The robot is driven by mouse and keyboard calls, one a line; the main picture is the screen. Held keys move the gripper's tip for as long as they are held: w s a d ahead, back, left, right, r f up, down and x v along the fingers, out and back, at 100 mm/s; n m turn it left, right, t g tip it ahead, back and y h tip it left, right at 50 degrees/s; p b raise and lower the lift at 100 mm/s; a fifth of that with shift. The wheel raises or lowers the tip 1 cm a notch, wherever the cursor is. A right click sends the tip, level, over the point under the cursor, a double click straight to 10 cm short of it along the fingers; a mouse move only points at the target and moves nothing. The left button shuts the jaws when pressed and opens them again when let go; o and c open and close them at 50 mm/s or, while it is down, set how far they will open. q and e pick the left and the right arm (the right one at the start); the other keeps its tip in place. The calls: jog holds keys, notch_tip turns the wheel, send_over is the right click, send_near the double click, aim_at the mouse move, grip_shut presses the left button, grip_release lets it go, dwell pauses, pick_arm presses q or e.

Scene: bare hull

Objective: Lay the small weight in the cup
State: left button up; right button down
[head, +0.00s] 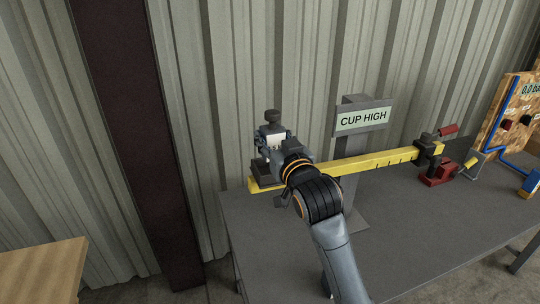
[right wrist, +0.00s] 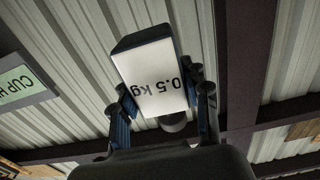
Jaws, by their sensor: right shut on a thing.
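The small weight (head: 272,117) has a dark knob and a white label. In the right wrist view the weight (right wrist: 150,75) reads "0.5 kg", upside down. My right gripper (head: 275,141) is shut on it, with one finger on each side. A dark cup (head: 261,173) shows at the left end of the yellow beam (head: 365,162), just below the weight and partly hidden by my gripper. I cannot tell whether the weight touches the cup. My left gripper is not in view.
A post behind the beam carries a "CUP HIGH" sign (head: 362,118). A black slider (head: 427,145) and red part (head: 438,174) are at the beam's right end. A wooden board (head: 512,108) with blue piping stands far right. The grey table (head: 410,225) is clear in front.

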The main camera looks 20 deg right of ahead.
jog(key=w+f, duration=0.2)
jog(key=f, duration=0.1)
jog(key=w+d+f, duration=0.1)
jog(key=w+f, duration=0.1)
jog(key=w, duration=0.1)
jog(key=shift+w+f+p, duration=0.15)
jog(key=shift+f+p, duration=0.25)
notch_tip(320, 180, down, 2)
jog(key=shift+f+p, duration=0.1)
jog(key=shift+p, duration=0.45)
jog(key=shift+f, duration=0.45)
jog(key=shift+f, duration=0.1)
jog(key=c, duration=0.7)
grip_release()
jog(key=shift+f, duration=0.15)
jog(key=shift+o, duration=0.2)
